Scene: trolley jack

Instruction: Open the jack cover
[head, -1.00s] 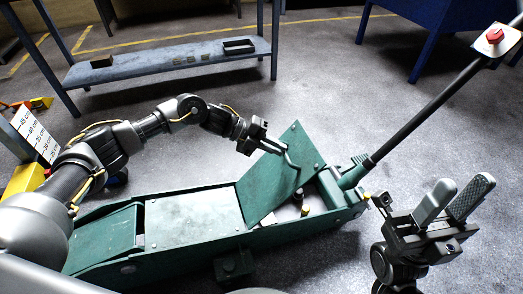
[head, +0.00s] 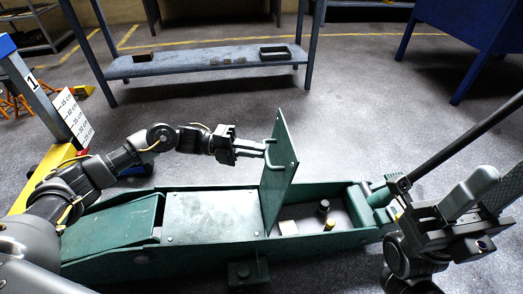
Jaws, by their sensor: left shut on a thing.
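The green trolley jack (head: 215,217) lies across the floor in the head view. Its cover (head: 279,178) is a green plate that stands about upright, with the compartment to its right open. A small handle shows on the cover's upper part. My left gripper (head: 263,149) is at this upper part, from the left, and is shut on the cover. My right gripper (head: 487,190) is at the right side, in front of the jack's handle bar, with its two fingers apart and nothing seen between them.
The black handle bar (head: 450,140) rises to the right. A blue-grey bench (head: 215,62) stands behind; the floor between bench and jack is clear. A measuring board (head: 73,116) stands at left.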

